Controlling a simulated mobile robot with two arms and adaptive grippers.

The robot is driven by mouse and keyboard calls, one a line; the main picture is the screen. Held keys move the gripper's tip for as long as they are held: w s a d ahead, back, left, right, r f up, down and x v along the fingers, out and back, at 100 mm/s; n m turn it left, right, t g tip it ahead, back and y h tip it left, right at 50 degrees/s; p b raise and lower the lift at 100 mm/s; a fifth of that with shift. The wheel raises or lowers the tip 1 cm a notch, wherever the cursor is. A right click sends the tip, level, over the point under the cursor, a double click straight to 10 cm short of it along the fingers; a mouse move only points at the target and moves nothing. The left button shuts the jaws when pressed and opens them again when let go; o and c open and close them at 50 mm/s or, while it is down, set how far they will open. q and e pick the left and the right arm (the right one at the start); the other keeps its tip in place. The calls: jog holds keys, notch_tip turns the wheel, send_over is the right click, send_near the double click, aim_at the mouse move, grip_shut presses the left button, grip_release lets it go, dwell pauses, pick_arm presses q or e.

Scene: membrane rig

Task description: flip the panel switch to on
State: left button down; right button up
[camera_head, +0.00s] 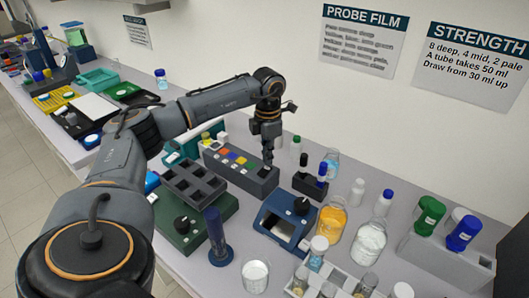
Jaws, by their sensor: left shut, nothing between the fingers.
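A dark grey panel box (228,171) with coloured squares on its top stands on the bench near the middle of the view. My left gripper (268,161) points down over the right end of this panel. Its fingers are shut with nothing between them. The tips are at or just above the panel top; I cannot tell whether they touch it. I cannot make out the switch or its position; the gripper covers part of the panel's right end. My right gripper is not in view.
A dark rack (192,182) and a green box with a black knob (181,224) stand in front of the panel. A blue device (284,222), an orange-filled jar (331,219) and several bottles crowd the right. The wall (230,40) is behind.

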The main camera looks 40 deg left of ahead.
aim_at(267, 167)
pick_arm(q)
jog(key=shift+f+b, duration=0.65)
jog(key=shift+f, duration=0.45)
dwell(0.5)
jog(key=shift+r+p, duration=2.75)
jog(key=shift+r, duration=0.85)
jog(key=shift+f, duration=0.1)
